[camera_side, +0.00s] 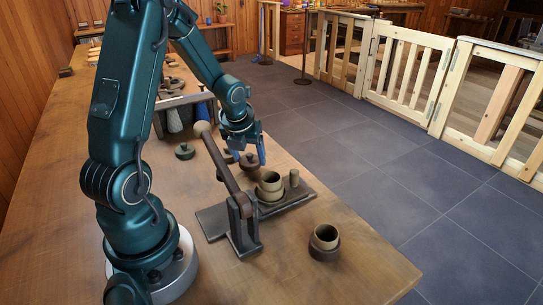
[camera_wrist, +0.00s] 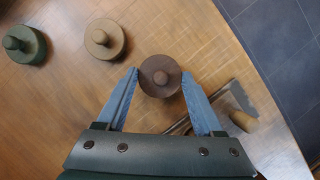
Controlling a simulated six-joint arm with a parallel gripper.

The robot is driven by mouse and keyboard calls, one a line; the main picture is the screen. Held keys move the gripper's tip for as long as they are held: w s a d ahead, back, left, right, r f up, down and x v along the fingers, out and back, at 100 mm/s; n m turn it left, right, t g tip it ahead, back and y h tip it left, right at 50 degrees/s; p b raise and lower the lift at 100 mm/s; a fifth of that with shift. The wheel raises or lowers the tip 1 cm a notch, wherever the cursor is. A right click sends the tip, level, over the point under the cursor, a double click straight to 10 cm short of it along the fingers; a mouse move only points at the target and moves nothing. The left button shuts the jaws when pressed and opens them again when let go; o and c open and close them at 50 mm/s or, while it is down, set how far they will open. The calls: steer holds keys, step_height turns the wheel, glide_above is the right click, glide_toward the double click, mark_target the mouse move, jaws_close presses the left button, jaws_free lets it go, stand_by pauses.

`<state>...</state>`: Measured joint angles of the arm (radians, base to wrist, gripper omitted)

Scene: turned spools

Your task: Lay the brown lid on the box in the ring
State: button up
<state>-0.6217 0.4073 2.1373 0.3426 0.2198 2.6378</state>
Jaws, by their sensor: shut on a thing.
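The brown lid (camera_wrist: 160,76), a dark disc with a round knob, is between the two blue fingers of my gripper (camera_wrist: 160,73) in the wrist view. My gripper (camera_side: 254,154) is shut on it. In the side view the brown lid (camera_side: 251,164) is held in the air, roughly level, just behind and above an olive open-topped box (camera_side: 270,186). That box stands upright in a ring (camera_side: 272,197) on the dark base plate of a lever press. The lid and box are apart. The box does not show clearly in the wrist view.
The press lever (camera_side: 218,160) slants up close left of my gripper. Another open box (camera_side: 324,235) stands nearer the front. A green lid (camera_wrist: 24,44) and a tan lid (camera_wrist: 105,38) lie on the table (camera_side: 345,275).

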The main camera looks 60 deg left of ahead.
step_height(320, 180, up, 7)
steer(key=shift+r, duration=0.45)
steer(key=shift+s+d+r, duration=0.1)
steer(key=shift+d, duration=0.05)
steer(key=shift+s+n, duration=0.35)
steer(key=shift+n, duration=0.15)
steer(key=d+r+n, duration=0.1)
steer(key=d+r, duration=0.1)
steer(key=d, duration=0.3)
steer(key=r+m, duration=0.2)
glide_above(271, 177)
steer(key=shift+s+d+f, duration=0.15)
steer(key=shift+f, duration=1.5)
steer(key=shift+s+d+f, duration=0.15)
steer(key=shift+f, duration=1.5)
steer(key=shift+f, duration=0.8)
